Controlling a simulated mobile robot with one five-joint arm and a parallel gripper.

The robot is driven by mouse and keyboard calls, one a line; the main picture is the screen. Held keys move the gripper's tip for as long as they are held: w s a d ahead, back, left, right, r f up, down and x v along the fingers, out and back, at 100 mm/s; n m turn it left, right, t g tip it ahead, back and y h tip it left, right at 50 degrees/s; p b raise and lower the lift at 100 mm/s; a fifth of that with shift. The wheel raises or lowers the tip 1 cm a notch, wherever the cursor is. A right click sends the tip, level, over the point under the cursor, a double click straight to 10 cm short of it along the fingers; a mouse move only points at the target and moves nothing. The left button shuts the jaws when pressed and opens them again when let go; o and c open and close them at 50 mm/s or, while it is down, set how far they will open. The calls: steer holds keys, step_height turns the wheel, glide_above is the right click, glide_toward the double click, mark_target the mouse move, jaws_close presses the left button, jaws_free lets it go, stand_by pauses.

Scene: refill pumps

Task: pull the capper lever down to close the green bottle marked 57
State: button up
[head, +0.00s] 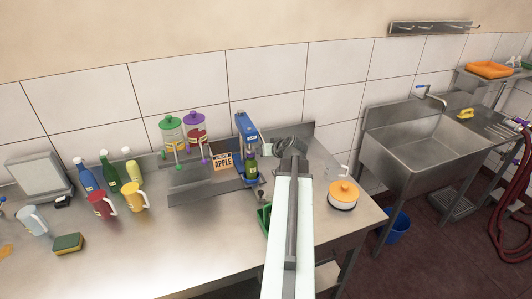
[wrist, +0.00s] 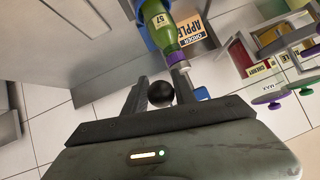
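The green bottle (head: 251,171) stands in the blue capper (head: 245,126) at the back of the counter. In the wrist view the bottle (wrist: 158,22) shows its 57 label, with a whitish piece (wrist: 200,66) at its neck end. The lever's black ball knob (wrist: 160,94) lies between the two fingers of my gripper (wrist: 158,82). The fingers look apart around the knob; a firm grip does not show. In the head view my gripper (head: 290,147) is just right of the capper, and my arm hides the lever.
Two dispensers with green (head: 171,123) and purple (head: 195,120) lids stand left of the capper, beside an APPLE order card (head: 222,161). Several bottles and jugs stand farther left. An orange-lidded pot (head: 343,194) is right of my arm.

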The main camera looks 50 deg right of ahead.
steer(key=shift+o, duration=0.6)
steer(key=shift+w+f, duration=0.1)
steer(key=shift+r, duration=0.2)
steer(key=w+r+p+v, duration=0.1)
steer(key=p+v, duration=0.6)
steer(key=v, duration=0.1)
steer(key=shift+s+d+r, duration=0.2)
steer(key=shift+d+r, duration=0.05)
steer(key=shift+r, duration=0.25)
